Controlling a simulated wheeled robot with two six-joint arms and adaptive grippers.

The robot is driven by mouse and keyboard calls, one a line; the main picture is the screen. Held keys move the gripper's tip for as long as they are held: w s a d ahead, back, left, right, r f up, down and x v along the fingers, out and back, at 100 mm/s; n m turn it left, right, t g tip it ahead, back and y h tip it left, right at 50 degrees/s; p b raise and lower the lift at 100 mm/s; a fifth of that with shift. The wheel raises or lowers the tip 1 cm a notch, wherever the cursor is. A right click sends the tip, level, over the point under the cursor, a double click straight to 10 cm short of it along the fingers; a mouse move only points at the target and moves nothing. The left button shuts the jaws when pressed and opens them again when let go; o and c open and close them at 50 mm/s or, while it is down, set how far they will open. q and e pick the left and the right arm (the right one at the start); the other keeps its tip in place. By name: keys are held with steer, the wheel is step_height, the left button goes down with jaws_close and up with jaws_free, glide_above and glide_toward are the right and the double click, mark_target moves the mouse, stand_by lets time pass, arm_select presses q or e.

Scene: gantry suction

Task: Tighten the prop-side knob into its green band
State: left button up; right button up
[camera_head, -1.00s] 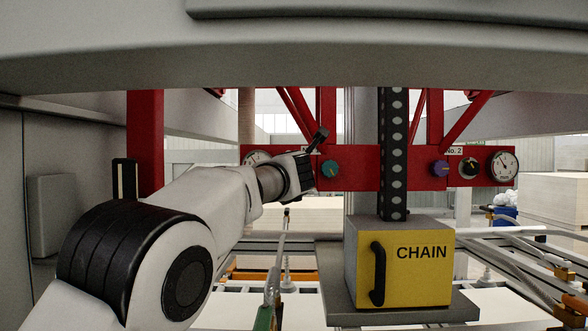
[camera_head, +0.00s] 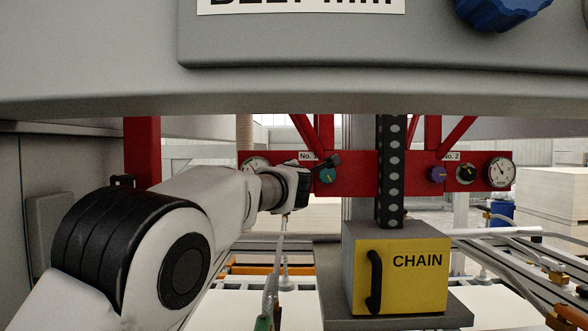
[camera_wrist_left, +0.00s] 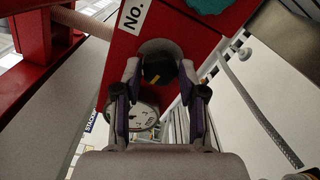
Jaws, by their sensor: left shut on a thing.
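My left gripper (camera_wrist_left: 160,69) is shut on a black round knob (camera_wrist_left: 157,74) with a yellow mark, one finger on each side, in the left wrist view. The knob sits on the red beam (camera_wrist_left: 119,60). A gauge (camera_wrist_left: 144,116) shows just below it, partly covered by the fingers; its needle and any green band cannot be read. In the head view, my left gripper (camera_head: 300,183) is at the left part of the red beam (camera_head: 398,168), beside a teal knob (camera_head: 327,176), and hides the held knob. The left gauge (camera_head: 257,165) is partly hidden. My right gripper is out of view.
The teal knob (camera_wrist_left: 208,4) is close above the gripper in the wrist view. In the head view, a purple knob (camera_head: 437,174), another black knob (camera_head: 466,174) and a gauge (camera_head: 500,171) are at right. The yellow CHAIN box (camera_head: 420,285) stands in front; a grey panel (camera_head: 300,75) overhangs.

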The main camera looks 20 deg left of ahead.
arm_select(q)
steer(key=shift+a+r+m, duration=0.15)
steer(key=shift+r+m, duration=0.05)
steer(key=shift+m, duration=0.3)
